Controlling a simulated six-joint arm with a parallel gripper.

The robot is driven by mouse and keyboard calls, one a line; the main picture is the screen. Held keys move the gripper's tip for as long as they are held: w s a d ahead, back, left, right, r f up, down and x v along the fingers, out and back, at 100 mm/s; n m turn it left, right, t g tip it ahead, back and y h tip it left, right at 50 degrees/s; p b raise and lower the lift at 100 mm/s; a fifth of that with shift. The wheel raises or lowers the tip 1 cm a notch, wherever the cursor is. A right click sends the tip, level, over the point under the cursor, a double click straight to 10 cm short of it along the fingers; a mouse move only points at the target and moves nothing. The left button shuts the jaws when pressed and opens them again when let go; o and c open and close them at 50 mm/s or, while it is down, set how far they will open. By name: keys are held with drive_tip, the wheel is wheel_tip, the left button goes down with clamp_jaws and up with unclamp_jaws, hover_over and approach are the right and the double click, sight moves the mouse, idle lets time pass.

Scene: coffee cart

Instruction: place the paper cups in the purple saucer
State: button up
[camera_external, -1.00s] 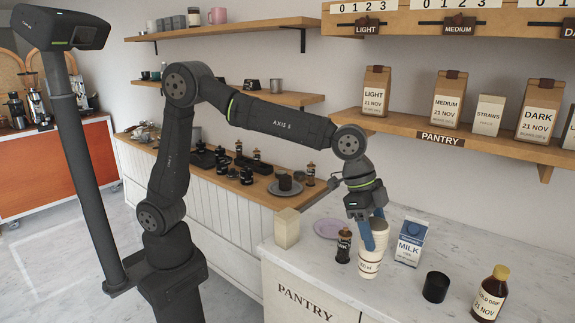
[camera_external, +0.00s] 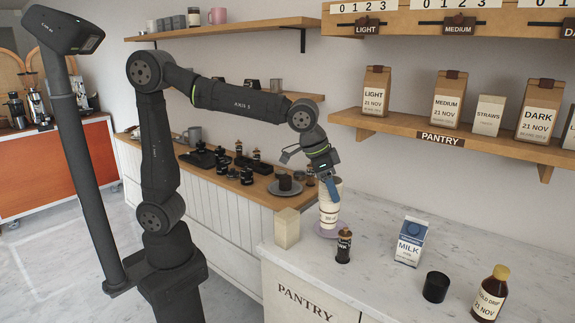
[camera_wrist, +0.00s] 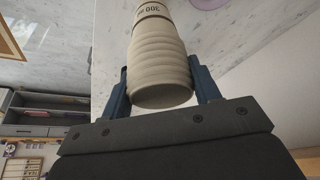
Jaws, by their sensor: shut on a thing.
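A stack of cream paper cups (camera_external: 329,210) is held in my gripper (camera_external: 331,188), whose blue fingers are shut on it near its upper end. The stack is close to upright, leaning slightly. Its lower end overlaps the purple saucer (camera_external: 316,230) in the external view. I cannot tell whether it touches the saucer. In the wrist view the stack (camera_wrist: 158,65) sits between both fingers, with its far end near the top edge. A sliver of the purple saucer (camera_wrist: 206,3) shows to its right. The stack hides part of the saucer in the external view.
A small dark bottle (camera_external: 343,246) stands just in front of the saucer. A light block (camera_external: 287,228) is to its left. A milk carton (camera_external: 410,241), black cup (camera_external: 435,287) and cold drip bottle (camera_external: 490,293) stand to the right. The marble counter between saucer and milk is clear.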

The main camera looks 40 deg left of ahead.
drive_tip(key=shift+w+a+f+n, duration=0.1)
drive_tip(key=shift+w+a+n, duration=0.25)
drive_tip(key=shift+a, duration=0.3)
drive_tip(key=shift+w+a+f+n, duration=0.15)
drive_tip(key=shift+w+a, duration=0.25)
drive_tip(key=shift+a, duration=0.2)
drive_tip(key=w+a+f, duration=0.3)
drive_tip(key=w+f, duration=0.7)
drive_tip(key=shift+w+f, duration=0.25)
drive_tip(key=shift+w, duration=0.1)
drive_tip(key=shift+f, duration=0.1)
drive_tip(key=o, duration=1.3)
drive_tip(key=shift+o, duration=0.2)
drive_tip(key=v, duration=1.2)
drive_tip(key=shift+s, duration=0.2)
drive_tip(key=shift+d, duration=0.1)
